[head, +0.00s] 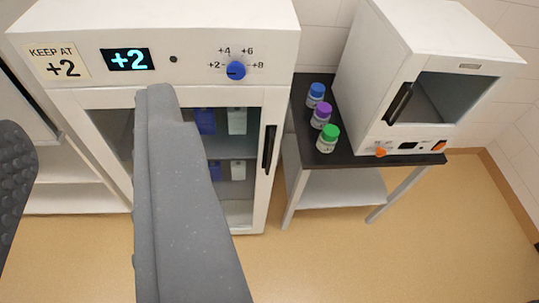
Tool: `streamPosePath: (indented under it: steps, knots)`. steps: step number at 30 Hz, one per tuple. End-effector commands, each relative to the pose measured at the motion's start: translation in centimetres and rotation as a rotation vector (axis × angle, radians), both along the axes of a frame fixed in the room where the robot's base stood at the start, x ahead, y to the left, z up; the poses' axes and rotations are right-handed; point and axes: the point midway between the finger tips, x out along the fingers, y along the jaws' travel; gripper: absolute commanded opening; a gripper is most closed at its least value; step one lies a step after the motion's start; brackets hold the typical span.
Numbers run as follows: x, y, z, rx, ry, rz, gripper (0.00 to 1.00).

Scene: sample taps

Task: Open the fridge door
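The white fridge (83,97) stands at the left middle, with a glass-panelled door (247,208) that looks shut. A black vertical handle (269,150) is on the door's right side. Blue and white items (237,121) show through the glass. My gripper (85,110) is open, with one grey finger across the middle of the view, hiding part of the door, and a dark textured finger at the left edge. Nothing shows between the fingers. The handle is to the right of both fingers, and neither finger appears to touch it.
The fridge panel has a "+2" display (129,59) and a blue knob (236,71). Right of it, a dark-topped table (305,169) holds three capped bottles (322,115) and a white oven-like box (388,56). The tan floor (330,255) in front is clear.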

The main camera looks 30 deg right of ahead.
Motion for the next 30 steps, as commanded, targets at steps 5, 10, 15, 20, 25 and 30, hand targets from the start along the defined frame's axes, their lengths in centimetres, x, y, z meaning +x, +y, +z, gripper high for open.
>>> streamPosePath:
  steps: [5,10,15,20,25,30]
  knots:
    - [0.2,-0.1,-0.1,0.000,0.000,-0.002,0.33]
    - [3.5,-1.9,-3.1,-0.017,-0.002,-0.037,0.33]
    - [10.4,-6.2,-10.5,-0.065,-0.026,-0.105,0.33]
    - [16.1,-11.1,-19.1,-0.113,-0.056,-0.144,0.33]
    - [20.2,-15.6,-29.2,-0.142,-0.084,-0.151,0.33]
    - [22.0,-19.2,-39.7,-0.139,-0.115,-0.132,0.33]
